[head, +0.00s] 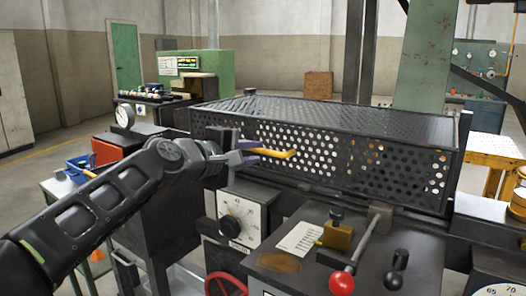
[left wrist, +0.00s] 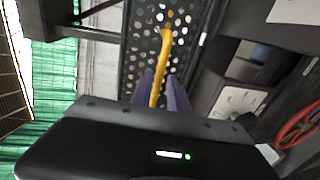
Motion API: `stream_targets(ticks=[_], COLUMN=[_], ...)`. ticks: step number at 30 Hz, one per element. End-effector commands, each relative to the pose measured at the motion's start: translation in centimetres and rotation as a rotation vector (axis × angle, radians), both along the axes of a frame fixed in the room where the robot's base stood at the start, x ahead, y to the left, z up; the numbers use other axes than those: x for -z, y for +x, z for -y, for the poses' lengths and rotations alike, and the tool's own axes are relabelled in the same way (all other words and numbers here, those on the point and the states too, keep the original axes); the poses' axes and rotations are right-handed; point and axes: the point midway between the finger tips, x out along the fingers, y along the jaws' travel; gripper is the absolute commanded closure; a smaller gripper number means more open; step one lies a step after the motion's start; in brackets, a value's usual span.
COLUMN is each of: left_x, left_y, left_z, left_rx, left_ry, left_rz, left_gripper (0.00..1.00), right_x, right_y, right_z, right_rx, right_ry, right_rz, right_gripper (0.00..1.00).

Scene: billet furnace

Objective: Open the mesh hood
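The mesh hood (head: 345,150) is a dark box of perforated metal, lying closed over the machine in the head view. Its holed front also shows in the left wrist view (left wrist: 140,45). A yellow handle (head: 282,154) sticks out from its front left part; in the left wrist view the handle (left wrist: 163,55) runs between my fingers. My left gripper (head: 251,152) has its purple fingers on either side of the handle's near end, with a small gap seeming to remain. It also shows in the left wrist view (left wrist: 160,88). My right gripper is out of view.
Below the hood are a dial box (head: 241,218), a red handwheel (head: 226,284) and a lever with a red knob (head: 341,283). A gauge (head: 124,115) stands at the left. A green post (head: 424,60) rises behind the hood. The space above the hood's left part looks clear.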

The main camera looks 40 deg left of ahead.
Motion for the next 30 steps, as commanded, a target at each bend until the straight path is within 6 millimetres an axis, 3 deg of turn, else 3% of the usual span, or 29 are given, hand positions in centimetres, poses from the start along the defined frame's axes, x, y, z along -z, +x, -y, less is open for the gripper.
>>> stream_targets(ticks=[9,19,27,30], left_x=[0.9,1.0,1.0,1.0], left_y=[4.3,4.7,4.7,4.7], left_z=[-0.1,-0.1,-0.1,-0.1], left_rx=[0.001,0.0,0.0,0.0], left_ry=[0.0,-0.001,-0.001,-0.001], left_rz=[0.001,0.001,0.001,0.0], left_gripper=[0.79,0.79,1.0,1.0], right_x=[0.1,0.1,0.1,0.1], right_y=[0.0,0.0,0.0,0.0], right_z=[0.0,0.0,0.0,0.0], right_rx=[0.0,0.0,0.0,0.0], right_ry=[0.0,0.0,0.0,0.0], right_rz=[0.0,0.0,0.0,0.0], right_gripper=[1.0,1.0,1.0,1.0])
